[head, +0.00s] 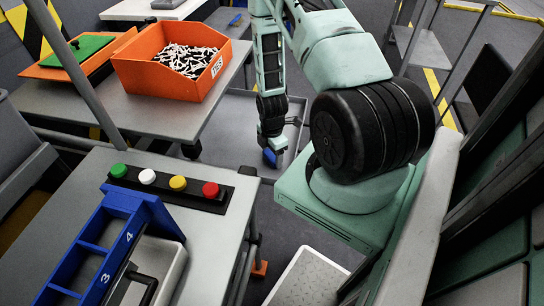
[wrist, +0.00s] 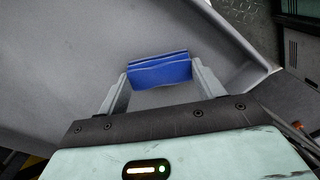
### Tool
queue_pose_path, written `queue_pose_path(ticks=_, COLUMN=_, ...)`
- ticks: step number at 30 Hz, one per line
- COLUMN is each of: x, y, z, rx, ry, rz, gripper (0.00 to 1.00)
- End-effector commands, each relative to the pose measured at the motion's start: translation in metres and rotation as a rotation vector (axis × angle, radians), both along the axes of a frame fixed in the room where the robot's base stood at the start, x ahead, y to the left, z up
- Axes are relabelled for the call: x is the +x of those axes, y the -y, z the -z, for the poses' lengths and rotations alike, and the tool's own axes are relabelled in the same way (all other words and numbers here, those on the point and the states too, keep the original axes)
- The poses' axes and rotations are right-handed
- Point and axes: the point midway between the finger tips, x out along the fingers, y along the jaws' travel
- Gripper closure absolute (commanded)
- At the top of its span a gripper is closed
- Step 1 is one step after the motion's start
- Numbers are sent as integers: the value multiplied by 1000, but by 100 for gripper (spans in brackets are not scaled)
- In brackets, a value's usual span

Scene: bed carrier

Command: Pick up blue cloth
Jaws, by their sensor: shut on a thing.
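The blue cloth (wrist: 160,70) is a small folded bundle between the two fingers of my gripper (wrist: 158,78) in the wrist view. The fingers touch it at its left and right ends, and the gripper is shut on it. In the head view the cloth (head: 270,157) shows as a small blue patch at the tip of my gripper (head: 270,147), low over a grey tray-like surface (head: 297,122). I cannot tell whether the cloth still touches that surface.
A grey table (head: 150,105) at the left holds an orange bin (head: 150,72) of black and white parts. A nearer table (head: 205,238) carries a strip of coloured buttons (head: 165,187) and a blue rack (head: 130,207). Grey floor lies between the nearer table and my base.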

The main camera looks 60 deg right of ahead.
Motion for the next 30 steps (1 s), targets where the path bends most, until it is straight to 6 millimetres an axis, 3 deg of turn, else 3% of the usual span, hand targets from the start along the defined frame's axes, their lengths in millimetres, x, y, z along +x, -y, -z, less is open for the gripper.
queue_pose_path(ticks=8, x=1, y=0, z=-15, rx=-1, ry=2, rz=1, gripper=58)
queue_pose_path(ticks=21, x=1, y=0, z=-88, rx=-1, ry=3, rz=0, gripper=58)
queue_pose_path(ticks=30, x=0, y=0, z=-100, rx=0, ry=0, rz=1, gripper=58)
